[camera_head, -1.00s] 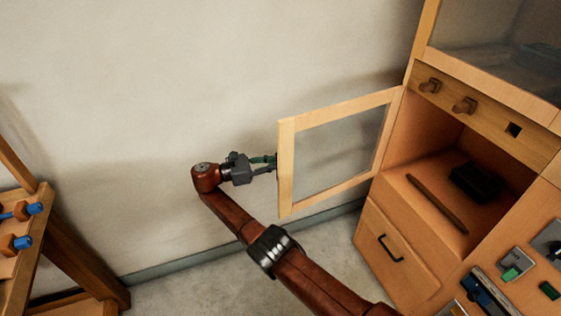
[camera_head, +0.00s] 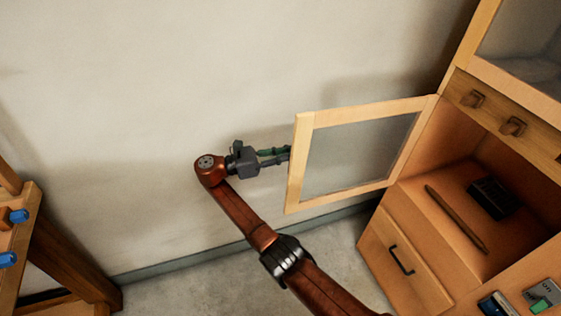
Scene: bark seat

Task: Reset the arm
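The only arm in view, which I take as my right, enters from the bottom right of centre and reaches up and left. Its dark grey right gripper (camera_head: 283,155) points right, with two green-padded fingers that look parted. The fingertips are at the left edge of the open, wood-framed glass cabinet door (camera_head: 303,155). I see nothing between the fingers; whether they touch the door is unclear. My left gripper is not in view.
The wooden cabinet (camera_head: 405,205) stands at right, with a black box (camera_head: 494,197) and brown stick (camera_head: 456,218) in its open compartment. A closed drawer (camera_head: 398,256) is below. A wooden rack (camera_head: 25,240) stands at far left. Bare wall lies behind the arm.

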